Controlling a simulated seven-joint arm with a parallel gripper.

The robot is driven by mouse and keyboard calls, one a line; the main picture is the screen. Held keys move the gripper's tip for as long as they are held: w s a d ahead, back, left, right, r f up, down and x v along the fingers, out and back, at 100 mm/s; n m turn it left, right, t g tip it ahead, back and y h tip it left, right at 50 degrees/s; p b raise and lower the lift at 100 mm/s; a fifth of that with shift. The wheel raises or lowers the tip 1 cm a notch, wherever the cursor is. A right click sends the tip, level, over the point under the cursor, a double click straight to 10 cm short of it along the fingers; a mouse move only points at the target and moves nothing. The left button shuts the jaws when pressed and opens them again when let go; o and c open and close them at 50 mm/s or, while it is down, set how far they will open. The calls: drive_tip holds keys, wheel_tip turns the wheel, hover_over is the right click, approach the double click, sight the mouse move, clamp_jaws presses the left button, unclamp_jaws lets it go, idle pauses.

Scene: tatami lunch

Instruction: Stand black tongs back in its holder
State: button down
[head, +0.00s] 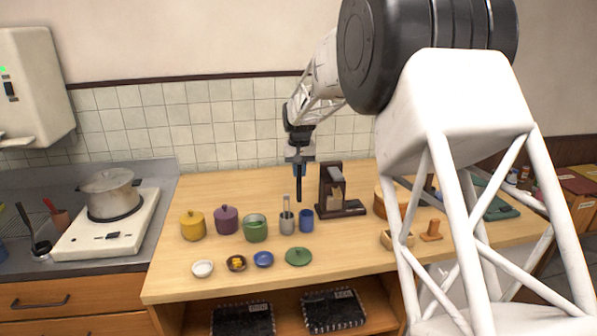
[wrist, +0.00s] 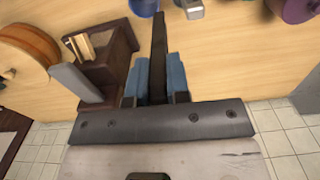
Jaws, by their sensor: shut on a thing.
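My gripper (head: 298,162) is shut on the black tongs (head: 299,190), which hang upright and point down above the wooden counter. In the wrist view the tongs (wrist: 159,55) run away from between the blue finger pads of my gripper (wrist: 159,82). Below the tongs are a grey holder (head: 287,226) with light utensils standing in it and a blue cup (head: 306,225) beside it. The tongs' lower end is above these two and apart from them. In the wrist view the blue cup (wrist: 144,7) and the grey holder (wrist: 191,10) are partly cut off.
A dark brown stand (head: 333,190) is close to the right of the blue cup. A green pot (head: 255,230), a purple pot (head: 227,220) and a yellow pot (head: 193,226) stand to the left. A green lid (head: 299,257) and small bowls lie in front.

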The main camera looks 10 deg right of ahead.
drive_tip(key=shift+m, duration=0.3)
drive_tip(key=m, duration=0.4)
drive_tip(key=shift+s+d+r, duration=0.2)
drive_tip(key=shift+d, duration=0.15)
drive_tip(key=m, duration=0.4)
drive_tip(key=d+m, duration=0.1)
drive_tip(key=m, duration=0.3)
drive_tip(key=s+r+m, duration=0.1)
drive_tip(key=m, duration=0.3)
drive_tip(key=shift+d+m, duration=0.35)
drive_tip(key=shift+m, duration=0.05)
drive_tip(key=shift+f, duration=0.15)
wheel_tip(320, 180, down, 10)
drive_tip(key=shift+f, duration=0.15)
idle(1.0)
drive_tip(key=shift+f, duration=0.55)
idle(0.6)
